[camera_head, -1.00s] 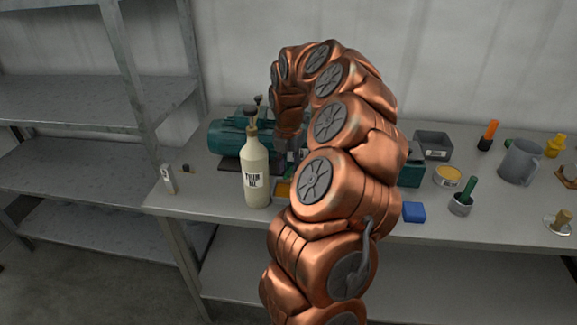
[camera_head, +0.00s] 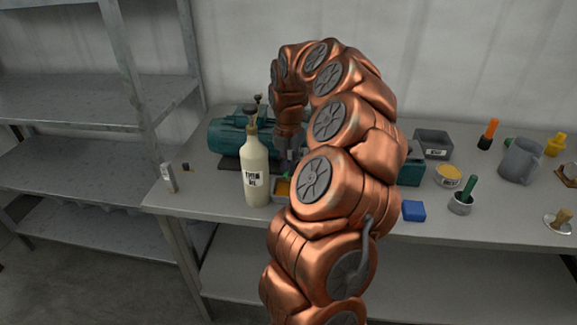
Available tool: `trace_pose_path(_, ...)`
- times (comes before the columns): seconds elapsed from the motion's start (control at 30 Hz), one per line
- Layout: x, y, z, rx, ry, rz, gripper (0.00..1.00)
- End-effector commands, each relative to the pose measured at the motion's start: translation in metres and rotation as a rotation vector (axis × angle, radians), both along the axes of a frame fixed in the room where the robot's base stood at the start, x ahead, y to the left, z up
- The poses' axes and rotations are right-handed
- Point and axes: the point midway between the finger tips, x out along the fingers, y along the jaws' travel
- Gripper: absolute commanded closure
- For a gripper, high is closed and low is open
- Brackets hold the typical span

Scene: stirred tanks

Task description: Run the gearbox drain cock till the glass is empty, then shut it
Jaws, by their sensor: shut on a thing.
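The teal gearbox and motor unit (camera_head: 230,138) stands on a dark base at the back left of the bench; my arm hides its right part. My gripper (camera_head: 288,160) points down at its right end, partly hidden behind my arm. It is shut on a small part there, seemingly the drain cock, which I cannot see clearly. A small bit of green (camera_head: 287,174) shows just below the fingers. A shallow tray with amber contents (camera_head: 281,190) sits below, half hidden by the arm and a bottle. The sight glass and its level are not visible.
A cream oil bottle (camera_head: 255,170) with a dark pump top stands in front of the unit. Right of my arm are a blue block (camera_head: 413,211), grey bin (camera_head: 433,142), yellow-filled tub (camera_head: 448,175) and grey jug (camera_head: 519,160).

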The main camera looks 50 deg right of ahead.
Motion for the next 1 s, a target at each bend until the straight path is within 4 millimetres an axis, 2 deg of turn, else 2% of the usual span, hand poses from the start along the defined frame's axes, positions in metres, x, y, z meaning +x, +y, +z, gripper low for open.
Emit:
trace_pose_path(0.27,0.003,-0.001,-0.002,-0.002,0.000,-0.139,1.00)
trace_pose_path(1.0,0.018,-0.004,0.000,-0.003,-0.004,-0.779,1.00)
